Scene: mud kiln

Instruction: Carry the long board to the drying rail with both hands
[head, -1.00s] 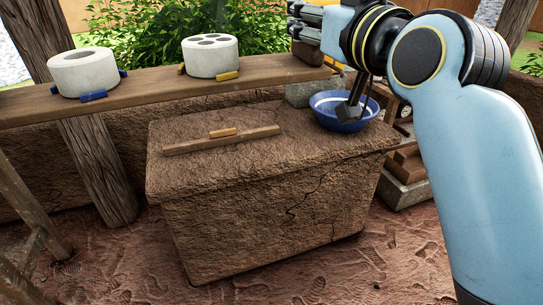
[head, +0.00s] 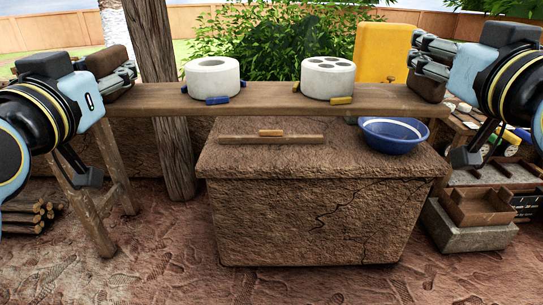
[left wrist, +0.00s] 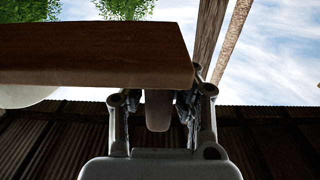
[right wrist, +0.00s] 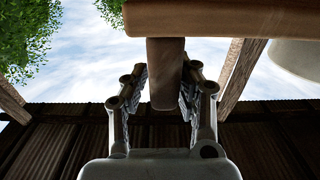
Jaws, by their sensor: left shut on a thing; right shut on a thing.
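The long brown board (head: 270,96) runs nearly level across the head view. A plain white cylinder (head: 212,76) with blue wedges stands on its left part, and a white cylinder with holes in its top (head: 327,76) and a yellow wedge stands on its right part. My left gripper (head: 122,78) is shut on a dark grip block at the board's left end; the block shows between its fingers in the left wrist view (left wrist: 158,112). My right gripper (head: 430,75) is shut on the matching block, also in the right wrist view (right wrist: 165,78). I cannot make out which part is the drying rail.
A mud-brick block (head: 310,205) stands in the middle, bearing a wooden strip (head: 290,140) and a blue bowl (head: 395,137). A wooden trestle (head: 118,185) and a post (head: 178,165) stand left. Crates (head: 478,208) stand right. The muddy floor in front is clear.

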